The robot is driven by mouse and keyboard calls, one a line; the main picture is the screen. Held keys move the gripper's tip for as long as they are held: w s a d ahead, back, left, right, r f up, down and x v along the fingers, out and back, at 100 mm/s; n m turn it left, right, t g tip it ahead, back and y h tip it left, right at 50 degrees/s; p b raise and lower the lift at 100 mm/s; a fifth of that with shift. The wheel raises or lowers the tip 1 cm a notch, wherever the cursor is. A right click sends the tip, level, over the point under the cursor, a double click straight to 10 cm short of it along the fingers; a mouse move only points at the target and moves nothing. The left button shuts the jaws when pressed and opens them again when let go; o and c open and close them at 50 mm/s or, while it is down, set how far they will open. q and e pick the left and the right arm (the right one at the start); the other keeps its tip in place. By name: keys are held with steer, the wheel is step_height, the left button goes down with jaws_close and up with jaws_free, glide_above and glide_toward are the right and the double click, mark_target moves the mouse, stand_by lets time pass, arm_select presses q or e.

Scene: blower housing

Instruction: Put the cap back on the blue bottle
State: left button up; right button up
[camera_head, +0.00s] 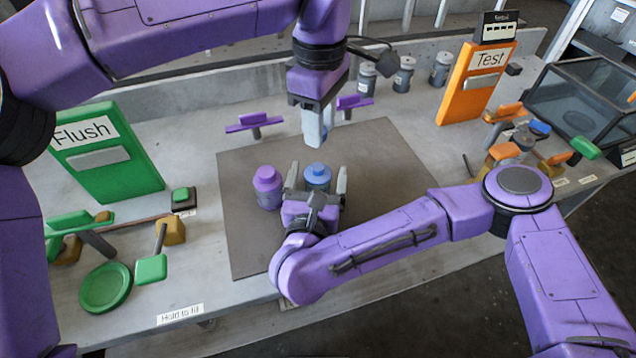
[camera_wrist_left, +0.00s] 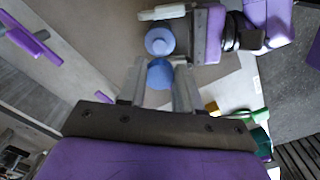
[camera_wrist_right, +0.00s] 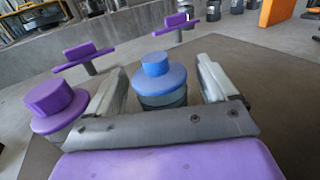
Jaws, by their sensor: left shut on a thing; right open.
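The blue bottle (camera_head: 317,178) stands upright on the brown mat, with a blue top and a grey body. My right gripper (camera_head: 316,180) is open, its fingers on either side of the blue bottle, which also shows in the right wrist view (camera_wrist_right: 161,82). My left gripper (camera_head: 317,132) is above and slightly behind the bottle, pointing down. It is shut on a small blue cap (camera_wrist_left: 160,74), which is apart from the bottle. In the left wrist view the bottle's top (camera_wrist_left: 160,40) shows beyond the cap.
A purple-topped bottle (camera_head: 267,187) stands close left of the blue one, just outside my right gripper's finger. Purple T-shaped handles (camera_head: 254,124) stand behind. A green Flush panel (camera_head: 107,155) is at left, an orange Test panel (camera_head: 476,82) at back right. The mat's (camera_head: 390,160) right side is clear.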

steer(key=shift+w+d+f, duration=0.1)
steer(key=shift+w+d, duration=0.05)
steer(key=shift+w, duration=0.75)
arm_select(q)
steer(key=shift+f, duration=0.1)
arm_select(e)
steer(key=c, duration=1.5)
arm_select(q)
glide_above(321, 167)
steer(key=shift+f, duration=2.45)
steer(key=shift+f, duration=0.9)
steer(key=shift+f, duration=0.5)
